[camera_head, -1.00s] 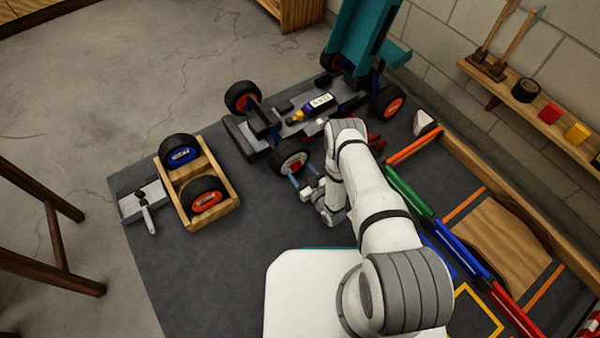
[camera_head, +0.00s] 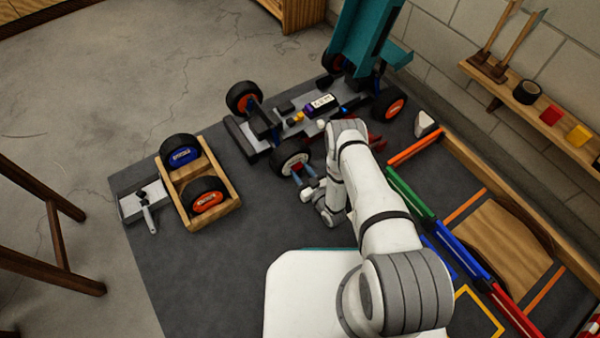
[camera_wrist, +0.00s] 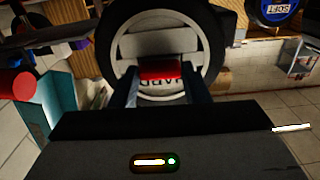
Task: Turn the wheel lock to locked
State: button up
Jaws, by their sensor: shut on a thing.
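The racecar (camera_head: 310,110) stands on the dark mat, its near front wheel (camera_head: 291,157) facing my arm. In the wrist view this wheel (camera_wrist: 103,45) fills the upper middle: black tyre, pale hub, and upside-down dark lettering. A red block (camera_wrist: 160,68), which looks like the wheel lock, lies across the hub's centre. My gripper (camera_wrist: 160,84) has one blue-grey finger on each side of it and is shut on it. In the head view my gripper (camera_head: 303,176) reaches the wheel from below right. The lock's markings cannot be read.
A wooden crate (camera_head: 230,208) with a blue-hubbed wheel (camera_head: 180,150) and an orange-hubbed wheel (camera_head: 205,197) is at left, beside a grey tray (camera_head: 130,209). Coloured rails (camera_head: 408,192) lie right of my arm. The mat's front left is clear.

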jog(key=shift+s+a, duration=0.15)
jog(key=m+b, duration=0.1)
jog(key=m, duration=1.6)
jog(key=shift+s+f+b, duration=0.1)
jog(key=shift+b, duration=0.2)
jog(key=shift+m, duration=0.4)
jog(key=o, duration=1)
jog(key=shift+d, duration=0.2)
jog(key=p+v, duration=0.2)
jog(key=v, duration=0.5)
jog(key=shift+s+d+p, duration=0.2)
jog(key=shift+p, duration=0.15)
